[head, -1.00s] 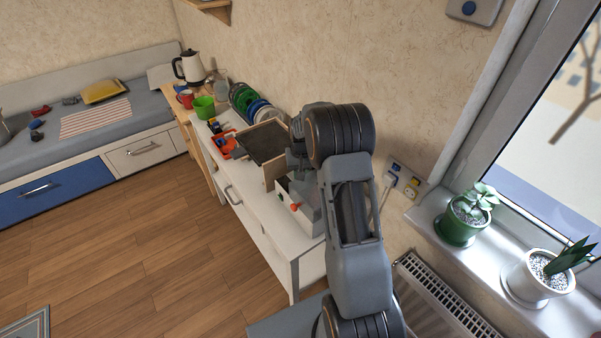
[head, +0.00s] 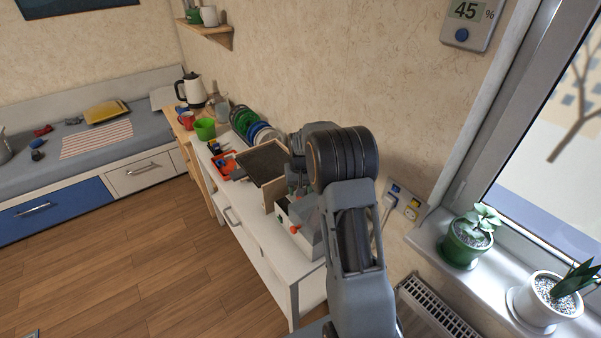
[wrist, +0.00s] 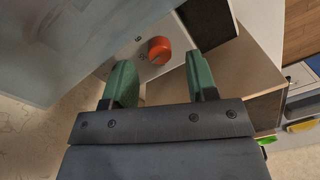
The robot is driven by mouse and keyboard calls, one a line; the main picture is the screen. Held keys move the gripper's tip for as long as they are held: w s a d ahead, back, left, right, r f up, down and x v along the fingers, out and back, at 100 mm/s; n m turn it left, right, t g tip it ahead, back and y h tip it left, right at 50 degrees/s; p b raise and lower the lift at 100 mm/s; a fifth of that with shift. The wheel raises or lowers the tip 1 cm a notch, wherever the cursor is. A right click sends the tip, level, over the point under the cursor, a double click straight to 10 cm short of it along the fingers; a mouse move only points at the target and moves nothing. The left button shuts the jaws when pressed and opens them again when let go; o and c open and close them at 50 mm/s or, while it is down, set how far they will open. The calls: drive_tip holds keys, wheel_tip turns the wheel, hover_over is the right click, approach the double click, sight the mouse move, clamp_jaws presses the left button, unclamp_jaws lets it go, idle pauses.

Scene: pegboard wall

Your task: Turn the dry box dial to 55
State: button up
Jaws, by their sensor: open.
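The dial is a round red-orange knob (wrist: 159,50) on the pale front panel (wrist: 128,52) of the dry box, with small dark marks beside it. In the head view the knob (head: 294,229) shows on the white box (head: 303,238) at the near end of the cabinet, partly hidden by my arm. My gripper (wrist: 159,61) is open, its two green fingers apart and pointing toward the knob. The knob lies between and just beyond the fingertips; I see no contact. A wall display (head: 466,12) with a blue button reads 45 %.
A dark-topped wooden box (head: 262,164) stands beside the dry box. Spools (head: 245,122), a green cup (head: 205,129) and a kettle (head: 190,88) are farther along. A socket with a plug (head: 402,201) and potted plants (head: 466,238) are to the right.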

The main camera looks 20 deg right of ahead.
wheel_tip(320, 180, up, 11)
drive_tip(key=shift+d+r+b, duration=0.15)
drive_tip(key=shift+b, duration=0.2)
idle(0.5)
